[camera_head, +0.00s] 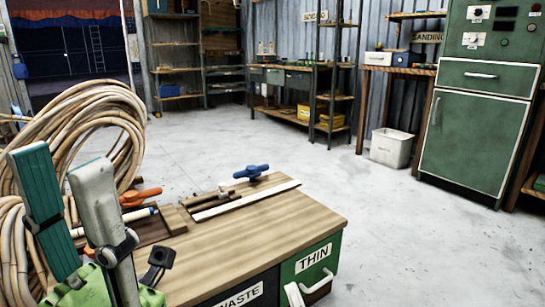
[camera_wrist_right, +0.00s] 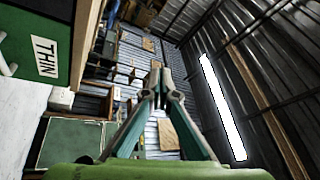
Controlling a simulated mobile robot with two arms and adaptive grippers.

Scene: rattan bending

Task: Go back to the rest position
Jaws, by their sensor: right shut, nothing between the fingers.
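My left gripper (camera_head: 60,162) stands at the lower left of the head view, its teal-and-grey fingers pointing up and apart, with nothing visible between them. It is in front of a large coil of rattan (camera_head: 85,125); whether it touches the coil cannot be told. My right gripper (camera_wrist_right: 157,75) shows in the right wrist view with its fingertips together and nothing held. It points towards the shed's wall and roof. I cannot make out the right gripper in the head view.
A wooden-topped workbench (camera_head: 265,225) carries a blue-handled clamp (camera_head: 251,172), an orange-handled tool (camera_head: 140,196) and strips. Its green drawer labelled THIN (camera_head: 312,265) also shows in the right wrist view (camera_wrist_right: 45,60). A white bin (camera_head: 390,148) and green cabinet (camera_head: 475,130) stand beyond open floor.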

